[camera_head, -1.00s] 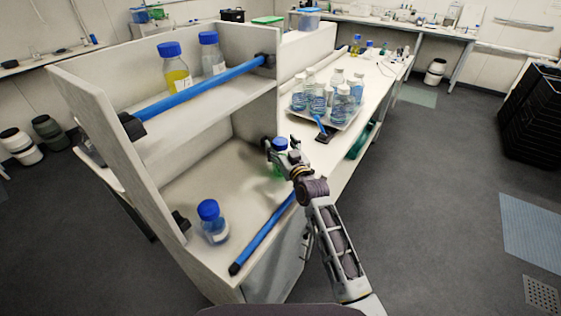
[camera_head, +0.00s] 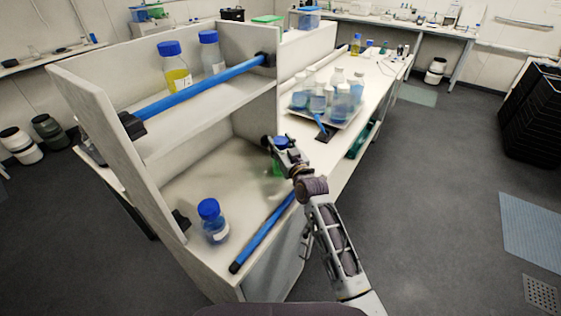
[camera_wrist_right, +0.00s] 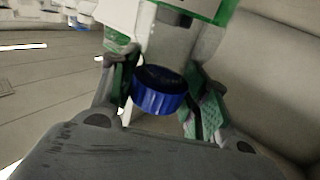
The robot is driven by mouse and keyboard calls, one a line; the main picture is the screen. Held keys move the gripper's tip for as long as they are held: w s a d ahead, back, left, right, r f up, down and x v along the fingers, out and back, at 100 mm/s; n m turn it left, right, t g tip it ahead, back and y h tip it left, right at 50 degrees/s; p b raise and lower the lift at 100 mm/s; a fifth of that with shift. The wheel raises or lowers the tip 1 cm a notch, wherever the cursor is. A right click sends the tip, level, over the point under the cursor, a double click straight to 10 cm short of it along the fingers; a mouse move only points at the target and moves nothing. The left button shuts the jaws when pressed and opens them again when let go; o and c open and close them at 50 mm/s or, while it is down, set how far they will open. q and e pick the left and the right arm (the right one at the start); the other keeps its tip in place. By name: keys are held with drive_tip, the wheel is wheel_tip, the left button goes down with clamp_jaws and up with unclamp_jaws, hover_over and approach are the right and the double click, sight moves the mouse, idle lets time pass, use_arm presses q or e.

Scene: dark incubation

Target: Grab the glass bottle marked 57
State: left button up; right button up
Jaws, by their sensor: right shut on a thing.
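My right gripper (camera_head: 277,146) is at the right end of the lower shelf, at a blue-capped glass bottle with green on it (camera_head: 277,170). In the right wrist view its two fingers (camera_wrist_right: 160,92) are on both sides of the bottle (camera_wrist_right: 175,40) around its neck, just by the blue cap (camera_wrist_right: 160,92). The gripper is shut on it. The number on this bottle cannot be read. Another blue-capped bottle (camera_head: 214,229) stands at the front left of the lower shelf. A yellow-filled bottle (camera_head: 177,78) and a clear bottle (camera_head: 213,62) stand on the upper shelf. My left gripper is not in view.
A blue rail (camera_head: 205,88) runs along the upper shelf's front, and another blue rail (camera_head: 262,234) along the lower edge. A tray (camera_head: 345,122) with several bottles stands on the bench to the right.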

clamp_jaws()
drive_tip(key=shift+r, duration=0.15)
drive_tip(key=shift+r+p, duration=2.5)
drive_tip(key=shift+r, duration=0.05)
wheel_tip(320, 180, up, 3)
drive_tip(key=shift+r+p, duration=0.1)
drive_tip(key=shift+p, duration=0.35)
drive_tip(key=shift+r, duration=0.75)
